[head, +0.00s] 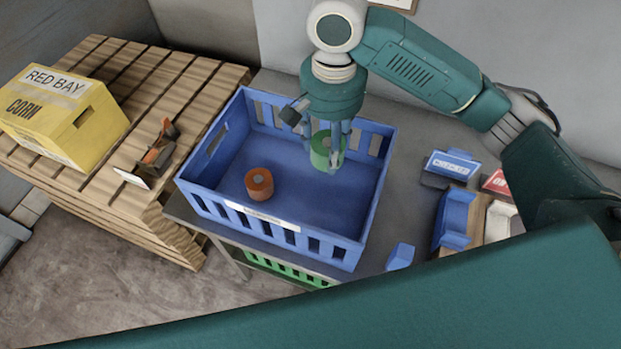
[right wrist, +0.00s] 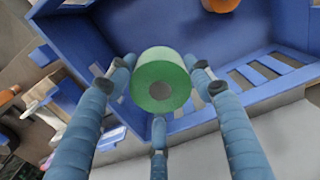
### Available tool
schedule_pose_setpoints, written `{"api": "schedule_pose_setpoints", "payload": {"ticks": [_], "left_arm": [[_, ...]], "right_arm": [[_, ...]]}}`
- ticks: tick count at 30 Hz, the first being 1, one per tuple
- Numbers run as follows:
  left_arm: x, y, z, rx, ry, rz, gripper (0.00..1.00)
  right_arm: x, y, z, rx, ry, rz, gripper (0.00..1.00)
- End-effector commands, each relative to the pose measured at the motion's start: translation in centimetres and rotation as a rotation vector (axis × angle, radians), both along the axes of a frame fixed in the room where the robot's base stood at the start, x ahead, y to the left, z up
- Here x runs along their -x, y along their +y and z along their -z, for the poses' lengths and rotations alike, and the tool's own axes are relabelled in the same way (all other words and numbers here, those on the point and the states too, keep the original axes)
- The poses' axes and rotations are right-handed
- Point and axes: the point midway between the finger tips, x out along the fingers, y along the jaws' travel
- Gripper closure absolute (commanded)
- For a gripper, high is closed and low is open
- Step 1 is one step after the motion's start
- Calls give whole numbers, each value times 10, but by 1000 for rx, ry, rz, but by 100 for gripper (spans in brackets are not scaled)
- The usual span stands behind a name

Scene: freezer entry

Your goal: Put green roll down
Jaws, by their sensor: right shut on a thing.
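The green roll (head: 321,150) is held in my right gripper (head: 335,158), inside the blue crate (head: 335,246) near its back right part. In the right wrist view the roll (right wrist: 160,82) sits between the fingers (right wrist: 160,90), its round end with a dark core facing the camera. The fingers are shut on it. I cannot tell whether the roll touches the crate floor. An orange roll (head: 259,184) stands on the crate floor, left of the green roll and apart from it. My left gripper is not in view.
The crate stands on a grey table (head: 415,200). A yellow corn box (head: 62,118) and a tape dispenser (head: 158,150) sit on wooden pallets (head: 165,80) at left. Blue items (head: 455,218) and signs (head: 452,165) lie right of the crate. A green crate (head: 290,271) is below.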

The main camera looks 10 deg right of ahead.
Motion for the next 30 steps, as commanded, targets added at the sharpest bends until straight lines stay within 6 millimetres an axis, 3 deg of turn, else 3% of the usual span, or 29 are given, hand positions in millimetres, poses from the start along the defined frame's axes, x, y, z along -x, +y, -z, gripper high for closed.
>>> {"api": "schedule_pose_setpoints", "payload": {"ticks": [3, 8, 13, 19, 23, 30], "left_arm": [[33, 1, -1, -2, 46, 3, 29], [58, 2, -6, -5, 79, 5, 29], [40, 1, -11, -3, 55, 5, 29], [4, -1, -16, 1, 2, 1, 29], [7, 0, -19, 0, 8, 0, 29], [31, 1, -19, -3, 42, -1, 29]], "right_arm": [[2, -1, 33, 2, 7, 1, 78], [1, -1, 75, 2, 5, 2, 78], [1, -1, 112, 1, 3, 1, 78], [0, 0, 131, -1, 1, 1, 78], [1, -1, 149, 2, 3, 1, 78], [1, 0, 173, 1, -1, 0, 78]]}}
